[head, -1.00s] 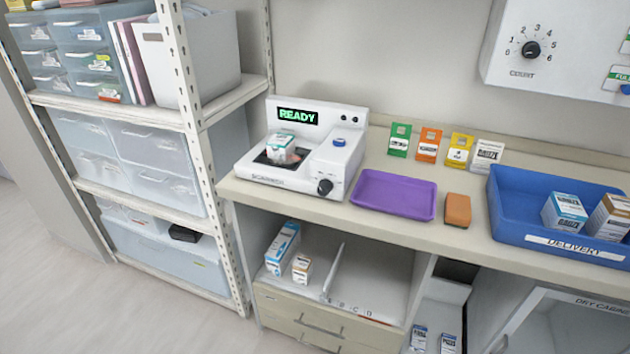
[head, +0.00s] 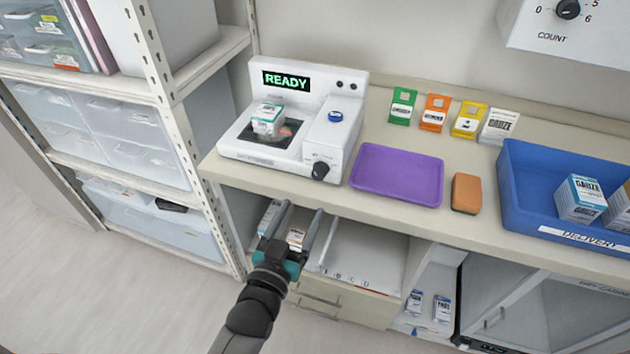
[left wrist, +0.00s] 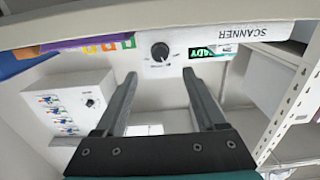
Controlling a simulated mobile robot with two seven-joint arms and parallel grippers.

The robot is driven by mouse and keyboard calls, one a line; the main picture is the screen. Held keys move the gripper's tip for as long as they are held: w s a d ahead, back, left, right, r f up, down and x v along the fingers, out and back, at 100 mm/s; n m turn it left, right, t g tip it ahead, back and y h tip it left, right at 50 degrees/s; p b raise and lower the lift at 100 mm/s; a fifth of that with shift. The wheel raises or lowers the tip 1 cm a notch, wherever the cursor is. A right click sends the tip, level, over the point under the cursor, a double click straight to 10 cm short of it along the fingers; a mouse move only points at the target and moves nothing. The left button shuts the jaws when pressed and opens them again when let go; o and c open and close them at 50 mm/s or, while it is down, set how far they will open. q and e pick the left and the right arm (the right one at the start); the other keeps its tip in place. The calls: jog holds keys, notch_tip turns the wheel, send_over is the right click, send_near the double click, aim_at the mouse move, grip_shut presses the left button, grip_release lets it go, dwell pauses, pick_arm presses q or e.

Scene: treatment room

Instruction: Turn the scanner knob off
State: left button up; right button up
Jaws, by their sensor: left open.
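The white scanner (head: 290,125) stands on the counter, its green screen reading READY. Its black knob (head: 320,170) is on the front face at the lower right; it also shows in the left wrist view (left wrist: 160,52), beyond the fingers. A small white and green box (head: 268,118) rests on the scanner's dark plate. My left gripper (head: 300,215) is open and empty, in front of and below the counter edge, apart from the knob. In the left wrist view its two fingers (left wrist: 160,88) are spread wide. My right gripper is not in view.
A purple tray (head: 397,200), an orange block (head: 466,193) and a blue delivery bin (head: 515,210) sit right of the scanner. The counter edge (head: 390,217) lies above my left gripper. A shelf rack (head: 165,110) stands at left.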

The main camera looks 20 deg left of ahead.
aim_at(317, 178)
pick_arm(q)
jog(key=w+b, duration=0.1)
jog(key=w, duration=0.8)
jog(key=shift+w+d, duration=0.15)
jog(key=shift+w, duration=0.15)
jog(key=shift+c, duration=0.3)
grip_shut()
